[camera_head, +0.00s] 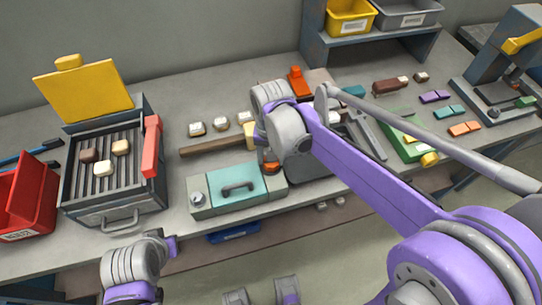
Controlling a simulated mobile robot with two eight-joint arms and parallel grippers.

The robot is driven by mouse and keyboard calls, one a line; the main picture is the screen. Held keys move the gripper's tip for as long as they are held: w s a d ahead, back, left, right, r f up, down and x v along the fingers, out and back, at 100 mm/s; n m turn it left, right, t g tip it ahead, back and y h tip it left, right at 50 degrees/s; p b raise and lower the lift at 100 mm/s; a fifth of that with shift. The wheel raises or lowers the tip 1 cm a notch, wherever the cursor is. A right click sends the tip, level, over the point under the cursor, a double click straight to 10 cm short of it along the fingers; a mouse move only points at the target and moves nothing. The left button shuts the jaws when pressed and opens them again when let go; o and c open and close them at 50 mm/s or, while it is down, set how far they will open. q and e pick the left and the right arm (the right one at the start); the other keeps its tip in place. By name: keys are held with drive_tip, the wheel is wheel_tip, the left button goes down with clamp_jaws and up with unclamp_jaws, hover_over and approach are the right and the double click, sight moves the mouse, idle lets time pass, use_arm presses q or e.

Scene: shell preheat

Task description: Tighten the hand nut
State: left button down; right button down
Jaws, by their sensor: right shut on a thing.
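My right arm reaches in from the lower right. Its gripper (270,160) points down beside the right end of the teal-topped box and is mostly hidden by my own wrist. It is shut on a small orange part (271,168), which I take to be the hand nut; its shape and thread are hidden. My left arm shows only as grey and purple links at the lower left; its fingers do not show.
The teal-topped box (255,182) has a dark handle. A grill with a raised yellow lid (84,92) and a red bin (28,200) stand left. A green block (405,138) and a press (497,90) stand right. A brown-handled tool (212,147) lies behind the box.

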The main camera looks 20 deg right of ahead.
drive_tip(key=shift+m, duration=0.3)
drive_tip(key=shift+c, duration=1.2)
unclamp_jaws()
wheel_tip(320, 180, up, 11)
drive_tip(key=p, duration=0.1)
drive_tip(key=s+d+f+n+t+p, duration=0.1)
drive_tip(key=s+d+f+n+t, duration=0.1)
drive_tip(key=s, duration=0.5)
drive_tip(key=s+d+f+n+t+p, duration=0.1)
drive_tip(key=s+d+f+n+t, duration=0.1)
drive_tip(key=s+f, duration=0.5)
drive_tip(key=shift+d+t, duration=0.7)
drive_tip(key=shift+d, duration=0.55)
